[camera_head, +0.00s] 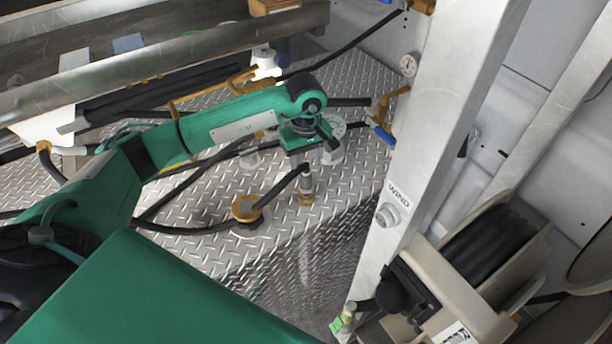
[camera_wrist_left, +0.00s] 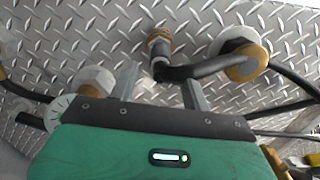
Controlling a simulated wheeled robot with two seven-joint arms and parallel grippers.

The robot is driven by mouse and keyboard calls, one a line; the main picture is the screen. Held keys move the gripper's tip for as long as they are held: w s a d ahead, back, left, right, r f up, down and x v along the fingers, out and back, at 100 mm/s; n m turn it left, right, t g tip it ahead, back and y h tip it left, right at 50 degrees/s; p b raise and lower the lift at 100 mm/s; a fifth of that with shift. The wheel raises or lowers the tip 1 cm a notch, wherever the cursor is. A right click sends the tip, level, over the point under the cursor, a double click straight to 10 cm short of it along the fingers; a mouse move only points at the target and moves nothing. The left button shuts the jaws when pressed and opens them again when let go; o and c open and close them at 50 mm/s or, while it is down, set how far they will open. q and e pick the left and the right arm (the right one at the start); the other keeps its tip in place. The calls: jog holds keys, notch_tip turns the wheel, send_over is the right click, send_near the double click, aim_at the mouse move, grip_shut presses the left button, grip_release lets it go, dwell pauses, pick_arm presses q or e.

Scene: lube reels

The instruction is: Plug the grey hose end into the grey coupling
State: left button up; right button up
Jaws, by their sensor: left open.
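The grey hose end (camera_head: 307,182) stands upright over a brass fitting (camera_head: 306,199) on the tread-plate deck, with its black hose bending off to the left. In the wrist view the hose end (camera_wrist_left: 160,52) lies just beyond my fingertips, and its hose runs right. A grey round coupling (camera_head: 388,214) sits on the pale post below the word WIND. My left gripper (camera_head: 311,155) is open, pointing down above the hose end. In the wrist view its fingers (camera_wrist_left: 160,74) are either side of the hose bend; contact cannot be told. My right gripper is not in view.
A brass cap (camera_head: 246,208) with a hose is left of the hose end. A blue-handled valve (camera_head: 384,134) and a gauge (camera_head: 408,65) are by the post (camera_head: 430,130). A hose reel (camera_head: 490,245) stands at right. The deck's front edge drops off below.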

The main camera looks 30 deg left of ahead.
pick_arm(q)
notch_tip(320, 180, up, 6)
jog(key=b, duration=0.1)
jog(key=shift+r, duration=0.2)
dwell(0.5)
